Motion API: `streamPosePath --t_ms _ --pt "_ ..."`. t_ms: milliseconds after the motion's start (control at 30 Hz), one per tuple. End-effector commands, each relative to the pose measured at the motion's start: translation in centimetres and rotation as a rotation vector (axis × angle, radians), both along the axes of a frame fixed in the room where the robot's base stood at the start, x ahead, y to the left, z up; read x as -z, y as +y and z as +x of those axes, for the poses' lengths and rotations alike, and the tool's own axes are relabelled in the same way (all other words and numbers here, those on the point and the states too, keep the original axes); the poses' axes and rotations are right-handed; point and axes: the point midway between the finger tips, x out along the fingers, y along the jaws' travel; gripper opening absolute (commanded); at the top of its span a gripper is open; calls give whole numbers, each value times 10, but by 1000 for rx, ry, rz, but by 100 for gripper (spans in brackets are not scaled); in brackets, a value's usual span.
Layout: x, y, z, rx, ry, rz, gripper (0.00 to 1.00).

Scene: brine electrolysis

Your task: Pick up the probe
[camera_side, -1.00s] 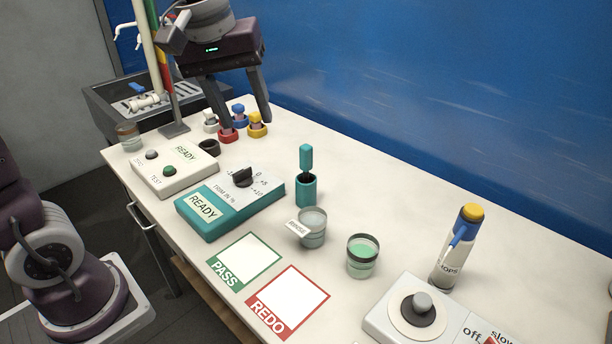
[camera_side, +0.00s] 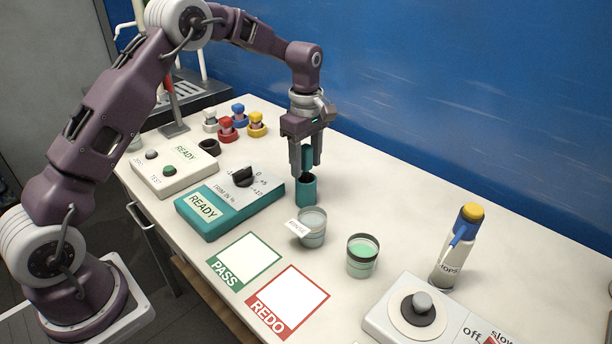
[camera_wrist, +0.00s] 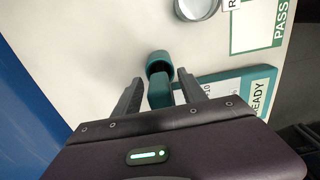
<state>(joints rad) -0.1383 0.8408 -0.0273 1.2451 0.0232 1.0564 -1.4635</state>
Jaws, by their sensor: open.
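The teal probe (camera_side: 307,157) stands upright in its teal cup-like holder (camera_side: 306,191) on the white bench, behind the RINSE beaker. My gripper (camera_side: 306,170) points down over it, with one finger on each side of the probe's upper part. In the wrist view the probe (camera_wrist: 159,93) lies between the two open fingers (camera_wrist: 160,85), with the holder (camera_wrist: 159,62) just beyond. The fingers look open; whether either one touches the probe I cannot tell. The probe's lower end is hidden inside the holder.
The RINSE beaker (camera_side: 312,228) and a green-liquid beaker (camera_side: 362,256) stand in front. The teal trim box (camera_side: 230,204) is close on the left. Bench behind the holder is clear.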

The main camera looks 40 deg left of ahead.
Motion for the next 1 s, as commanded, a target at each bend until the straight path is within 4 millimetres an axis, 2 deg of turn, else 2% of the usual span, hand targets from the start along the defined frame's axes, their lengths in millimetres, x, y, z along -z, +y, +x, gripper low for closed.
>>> streamPosePath --t_ms 133,300,400,667,733,1000 --pt "0 0 0 0 -1 0 49" --pt "-1 0 0 1 -1 0 16" --pt "-1 0 0 1 -1 0 0" --pt "-2 0 0 1 -2 0 0" --pt "-8 0 1 1 -4 1 0" --pt "-74 0 1 1 -6 1 0"
